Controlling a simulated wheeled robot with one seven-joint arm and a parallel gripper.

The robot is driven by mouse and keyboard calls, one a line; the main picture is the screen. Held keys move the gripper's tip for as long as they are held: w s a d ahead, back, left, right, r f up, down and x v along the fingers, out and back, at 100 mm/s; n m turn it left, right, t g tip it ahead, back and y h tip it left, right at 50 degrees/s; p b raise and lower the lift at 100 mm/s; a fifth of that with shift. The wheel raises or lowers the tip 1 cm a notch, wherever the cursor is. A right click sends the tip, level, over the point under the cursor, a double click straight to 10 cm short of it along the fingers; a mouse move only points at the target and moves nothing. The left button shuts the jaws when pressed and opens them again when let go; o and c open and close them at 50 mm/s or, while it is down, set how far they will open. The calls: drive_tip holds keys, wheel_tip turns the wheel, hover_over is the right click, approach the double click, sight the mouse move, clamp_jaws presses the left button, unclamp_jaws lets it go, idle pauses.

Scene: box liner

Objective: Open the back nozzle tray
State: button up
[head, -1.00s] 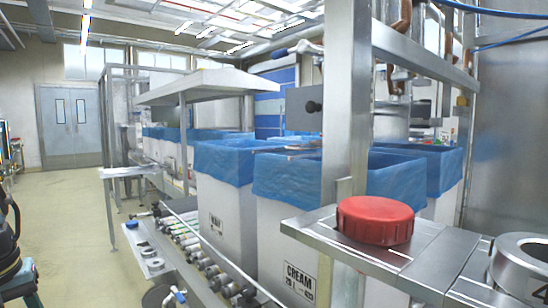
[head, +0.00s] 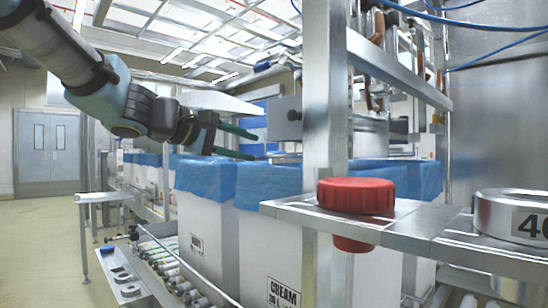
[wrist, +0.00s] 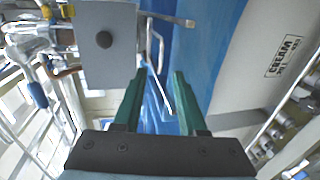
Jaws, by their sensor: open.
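My gripper (head: 256,146) comes in from the upper left with its green fingers apart and empty. In the head view it is beside a square grey plate with a black knob (head: 293,115), above the blue-lined boxes. In the wrist view the plate (wrist: 88,62) is left of the fingers (wrist: 160,73), and a thin bent metal rod (wrist: 161,88) runs beyond and between the fingertips. I cannot tell whether the fingers touch the rod. Thin metal edges (head: 285,157) show just over the liners. I cannot tell for sure which part is the back nozzle tray; the steel post partly hides that area.
Blue-lined white boxes (head: 206,235) stand along a roller conveyor (head: 170,262). A steel post (head: 325,100) and a shelf (head: 420,228) with a red cap (head: 355,195) and a steel ring (head: 512,215) are in front. Floor (head: 40,240) at left is open.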

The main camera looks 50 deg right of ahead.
sight(273, 156)
drive_tip(key=p+x, duration=0.1)
drive_tip(key=x, duration=0.8)
drive_tip(key=shift+a+p, duration=0.1)
drive_tip(key=shift+p, duration=0.25)
drive_tip(key=shift+c, duration=0.2)
clamp_jaws()
drive_tip(key=shift+f, duration=0.1)
idle(0.5)
